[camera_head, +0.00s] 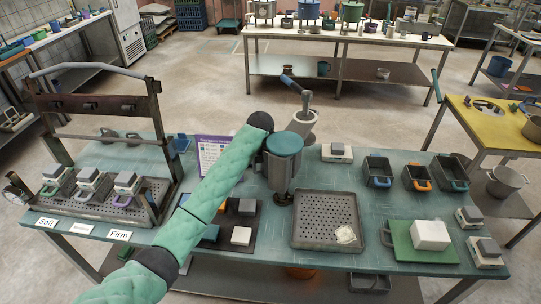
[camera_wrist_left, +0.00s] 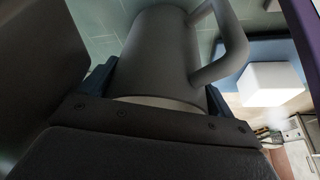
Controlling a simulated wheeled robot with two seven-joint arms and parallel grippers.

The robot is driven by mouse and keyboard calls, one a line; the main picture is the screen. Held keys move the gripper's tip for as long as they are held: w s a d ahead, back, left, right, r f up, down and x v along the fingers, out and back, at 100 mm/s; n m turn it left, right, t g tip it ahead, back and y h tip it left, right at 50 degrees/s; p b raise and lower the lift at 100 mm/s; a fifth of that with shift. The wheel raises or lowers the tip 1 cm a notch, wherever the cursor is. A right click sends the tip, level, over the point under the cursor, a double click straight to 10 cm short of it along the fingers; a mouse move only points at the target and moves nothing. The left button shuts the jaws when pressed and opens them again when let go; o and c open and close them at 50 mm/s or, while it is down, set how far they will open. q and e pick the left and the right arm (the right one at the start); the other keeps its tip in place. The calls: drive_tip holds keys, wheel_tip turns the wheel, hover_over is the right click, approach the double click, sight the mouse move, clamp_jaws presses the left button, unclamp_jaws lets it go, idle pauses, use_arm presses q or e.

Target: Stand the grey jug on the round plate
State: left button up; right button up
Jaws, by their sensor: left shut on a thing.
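My left gripper (camera_head: 280,168) is over the middle of the teal table, below the black joint of my green-sleeved arm. In the left wrist view the gripper (camera_wrist_left: 158,88) is shut on the grey jug (camera_wrist_left: 158,50), with one finger on each side. The jug's pale rim is near the palm and its handle is at the right. In the head view my wrist and gripper largely hide the jug. A small dark round piece (camera_head: 284,199), possibly the round plate, shows just below the gripper. I cannot tell whether the jug touches it.
A perforated tray (camera_head: 327,246) lies in front, to the right. A light grey pot (camera_head: 303,127) with a blue-handled lever stands behind. A dark mat with a white block (camera_head: 241,236) lies at front left. A purple-edged sign (camera_head: 211,153) stands at the left.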

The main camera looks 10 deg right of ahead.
idle(0.3)
use_arm(q)
drive_tip(key=o, duration=1.3)
drive_tip(key=shift+f, duration=0.1)
